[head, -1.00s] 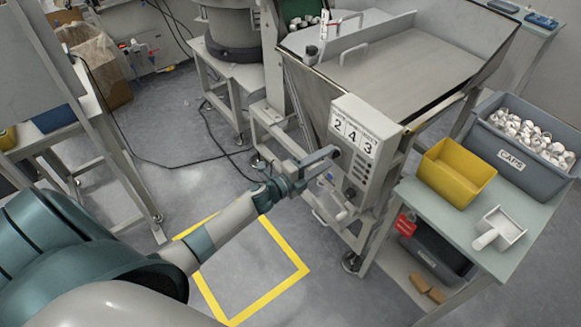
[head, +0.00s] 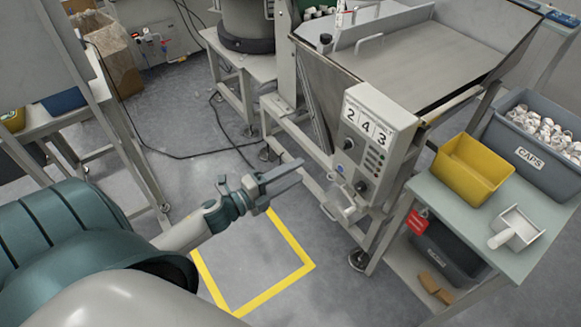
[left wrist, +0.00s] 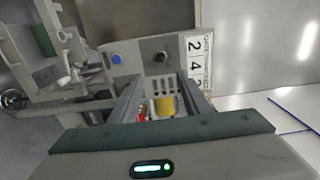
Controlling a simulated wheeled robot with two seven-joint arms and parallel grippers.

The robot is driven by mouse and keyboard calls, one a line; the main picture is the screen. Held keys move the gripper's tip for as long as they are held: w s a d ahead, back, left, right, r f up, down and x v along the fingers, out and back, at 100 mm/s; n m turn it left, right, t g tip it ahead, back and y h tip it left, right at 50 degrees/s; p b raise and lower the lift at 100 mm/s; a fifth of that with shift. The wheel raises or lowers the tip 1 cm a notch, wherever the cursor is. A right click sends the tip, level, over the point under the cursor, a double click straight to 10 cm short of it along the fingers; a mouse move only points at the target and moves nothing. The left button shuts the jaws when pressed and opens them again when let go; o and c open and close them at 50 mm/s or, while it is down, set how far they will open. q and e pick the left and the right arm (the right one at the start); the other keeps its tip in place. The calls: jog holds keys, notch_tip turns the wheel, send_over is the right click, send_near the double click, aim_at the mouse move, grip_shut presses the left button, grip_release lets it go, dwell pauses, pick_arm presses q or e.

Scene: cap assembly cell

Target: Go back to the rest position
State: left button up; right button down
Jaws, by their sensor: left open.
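My left gripper (head: 283,176) is open and empty in the head view. It is in the air over the floor, left of and apart from the machine's control panel (head: 366,145). The panel has dark knobs, small buttons and a sign reading 2 4 3. In the left wrist view, the two fingers of my left gripper (left wrist: 165,92) point toward the panel (left wrist: 150,60), with nothing gripped between them. A blue button shows on the panel there. My right gripper is not in view.
A side table (head: 530,262) at right holds a yellow bin (head: 470,170), a grey CAPS bin (head: 530,155) full of white caps, and a white scoop (head: 517,230). A yellow floor square (head: 300,270) lies below my arm. A steel-framed stand (head: 125,150) is at left. Cables cross the floor.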

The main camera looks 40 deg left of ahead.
pick_arm(q)
jog(key=shift+s+a, duration=0.1)
jog(key=shift+s, duration=0.2)
dwell(0.4)
jog(key=s+f+n+g+y, duration=0.1)
jog(key=s+f+n+y, duration=0.2)
jog(key=f, duration=0.6)
jog(key=s+f+n+g, duration=0.2)
jog(key=f+n, duration=0.2)
jog(key=f, duration=0.5)
jog(key=s+f+n+g+y, duration=0.1)
jog(key=s+f+n+y, duration=0.2)
jog(key=f, duration=0.6)
jog(key=s+d+f+n+g, duration=0.2)
jog(key=s+d+f+n, duration=0.1)
jog(key=s+f, duration=0.4)
jog(key=s+d+f+n+g, duration=0.3)
jog(key=s+d+f, duration=0.3)
jog(key=s+f, duration=0.2)
jog(key=s+d+f+n+g+h, duration=0.1)
jog(key=s+d+f+n+g, duration=0.2)
jog(key=s+d+f, duration=0.2)
jog(key=s+f, duration=0.3)
jog(key=shift+s, duration=0.1)
